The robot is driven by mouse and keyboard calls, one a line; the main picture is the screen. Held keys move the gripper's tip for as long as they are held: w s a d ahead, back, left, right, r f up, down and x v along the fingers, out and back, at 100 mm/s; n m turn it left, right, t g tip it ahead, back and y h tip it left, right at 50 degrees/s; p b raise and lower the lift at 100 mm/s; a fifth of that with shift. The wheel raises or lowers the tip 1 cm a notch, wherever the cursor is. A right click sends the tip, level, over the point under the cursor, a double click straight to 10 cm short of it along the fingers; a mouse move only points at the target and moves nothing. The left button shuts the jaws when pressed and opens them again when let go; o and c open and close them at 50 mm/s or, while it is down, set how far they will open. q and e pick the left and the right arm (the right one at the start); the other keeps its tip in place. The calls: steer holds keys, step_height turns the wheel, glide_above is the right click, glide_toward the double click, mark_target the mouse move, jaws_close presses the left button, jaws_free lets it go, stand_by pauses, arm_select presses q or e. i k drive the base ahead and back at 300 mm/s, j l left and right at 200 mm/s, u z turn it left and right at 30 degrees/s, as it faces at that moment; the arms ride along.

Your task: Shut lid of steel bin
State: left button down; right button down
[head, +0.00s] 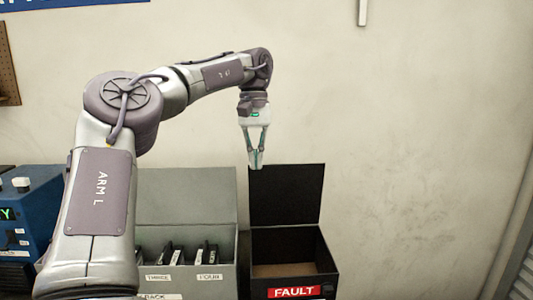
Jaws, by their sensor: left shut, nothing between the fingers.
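The dark steel bin (295,278) stands at the lower middle of the head view, with a red FAULT label on its front. Its black lid (286,196) is open and stands upright at the back of the bin. The brown floor inside the bin shows, and I see nothing lying on it. My left gripper (256,166) points down with its fingers shut and empty. Its tips are at the upper left corner of the lid in the picture. I cannot tell whether they touch the lid. My right gripper is not in view.
A grey case (219,277) with an upright lid (190,197) stands just left of the bin, holding several dark packs (178,254). A blue unit (28,215) is at the far left. A plain wall (420,130) is behind. Space right of the bin looks clear.

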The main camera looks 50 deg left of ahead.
mark_target(280, 194)
steer(key=i+j, duration=0.25)
steer(key=j, duration=0.15)
steer(key=i+j, duration=0.25)
steer(key=j, duration=0.15)
steer(key=i+j, duration=0.3)
steer(key=j, duration=0.1)
